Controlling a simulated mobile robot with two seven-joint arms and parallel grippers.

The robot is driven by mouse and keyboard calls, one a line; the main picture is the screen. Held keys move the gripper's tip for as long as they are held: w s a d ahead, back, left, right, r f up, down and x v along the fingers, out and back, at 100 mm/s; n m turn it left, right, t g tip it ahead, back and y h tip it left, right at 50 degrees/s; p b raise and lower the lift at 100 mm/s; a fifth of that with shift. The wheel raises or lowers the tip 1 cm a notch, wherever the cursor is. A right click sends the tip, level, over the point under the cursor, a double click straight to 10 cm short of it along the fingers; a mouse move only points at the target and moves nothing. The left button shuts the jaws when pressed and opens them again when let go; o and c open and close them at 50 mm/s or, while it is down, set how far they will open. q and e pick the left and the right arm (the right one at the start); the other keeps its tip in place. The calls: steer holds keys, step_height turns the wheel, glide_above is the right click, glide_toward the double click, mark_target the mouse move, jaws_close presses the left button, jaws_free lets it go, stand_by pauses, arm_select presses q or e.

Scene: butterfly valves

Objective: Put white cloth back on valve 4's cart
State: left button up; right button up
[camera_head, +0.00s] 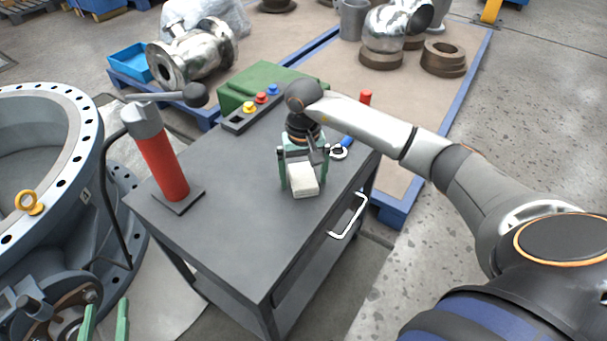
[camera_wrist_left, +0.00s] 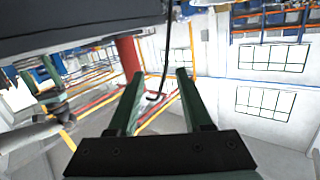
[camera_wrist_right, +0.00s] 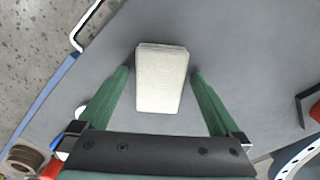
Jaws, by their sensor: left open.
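The white cloth (camera_head: 303,183), a small folded block, appears to lie on the dark grey top of the cart (camera_head: 235,225). In the right wrist view the cloth (camera_wrist_right: 161,85) sits between the green fingers, with a gap on each side. My right gripper (camera_head: 303,187) is open around the cloth, above the cart top. My left gripper (camera_head: 105,312) is open and empty at the bottom left, low beside the large valve. In the left wrist view nothing is between its fingers (camera_wrist_left: 160,75).
A blue-and-white item (camera_head: 340,151) lies near the right arm. The large flanged valve (camera_head: 45,150) is at left. The cart's front top is clear.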

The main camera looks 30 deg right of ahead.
mark_target(303, 178)
steer(key=shift+r, duration=0.15)
arm_select(q)
steer(key=s+f+n+g+y+p, duration=0.1)
steer(key=s+f+g, duration=0.5)
steer(key=f, duration=0.6)
steer(key=shift+f+n+p, duration=0.25)
steer(key=shift+n+p, duration=0.05)
steer(key=shift+p, duration=0.35)
arm_select(e)
step_height(303, 178, up, 12)
steer(key=shift+a, duration=0.1)
